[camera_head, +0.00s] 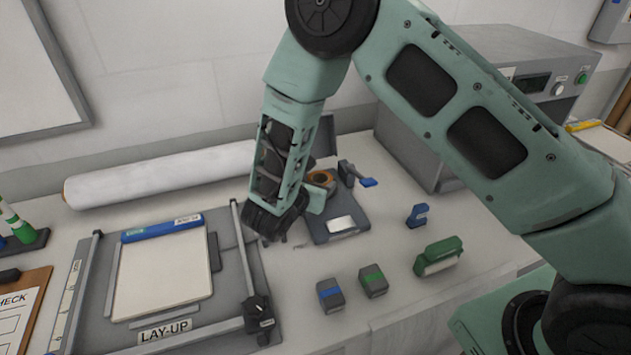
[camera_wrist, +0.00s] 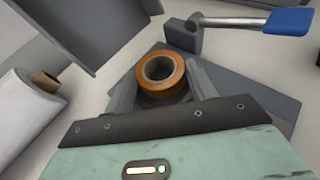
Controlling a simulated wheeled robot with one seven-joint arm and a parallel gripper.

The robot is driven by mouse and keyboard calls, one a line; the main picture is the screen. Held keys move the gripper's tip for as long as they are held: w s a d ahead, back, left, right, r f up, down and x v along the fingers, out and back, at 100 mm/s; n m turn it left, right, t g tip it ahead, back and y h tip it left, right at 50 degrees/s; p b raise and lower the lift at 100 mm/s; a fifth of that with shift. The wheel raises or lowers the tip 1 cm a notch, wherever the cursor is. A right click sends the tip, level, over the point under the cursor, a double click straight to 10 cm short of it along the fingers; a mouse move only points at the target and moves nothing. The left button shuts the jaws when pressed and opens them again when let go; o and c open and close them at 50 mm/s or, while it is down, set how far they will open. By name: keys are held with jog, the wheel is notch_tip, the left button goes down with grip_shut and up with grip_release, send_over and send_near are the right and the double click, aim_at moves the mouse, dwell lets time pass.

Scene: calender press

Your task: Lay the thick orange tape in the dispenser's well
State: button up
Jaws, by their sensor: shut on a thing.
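The thick orange tape (camera_wrist: 150,84) is a ring with a grey-lined hole; it also shows in the head view (camera_head: 321,178), partly hidden by my wrist. My gripper (camera_wrist: 160,78) is shut on it, one grey finger on each side. The dispenser is a dark grey base (camera_head: 325,234) with a pale plate (camera_head: 341,224) and a blue-handled lever (camera_head: 368,182). In the wrist view its base (camera_wrist: 235,95) lies under and beside the tape, with the lever (camera_wrist: 285,21) at the upper right. The well is hidden, and I cannot tell whether the tape touches the base.
A white roll (camera_head: 155,175) lies along the wall at the left. A lay-up board (camera_head: 225,315) is left of the dispenser. A grey machine (camera_head: 415,140) stands behind right.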

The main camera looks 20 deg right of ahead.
jog(key=shift+f, duration=0.2)
jog(key=o, duration=1)
jog(key=shift+r, duration=0.1)
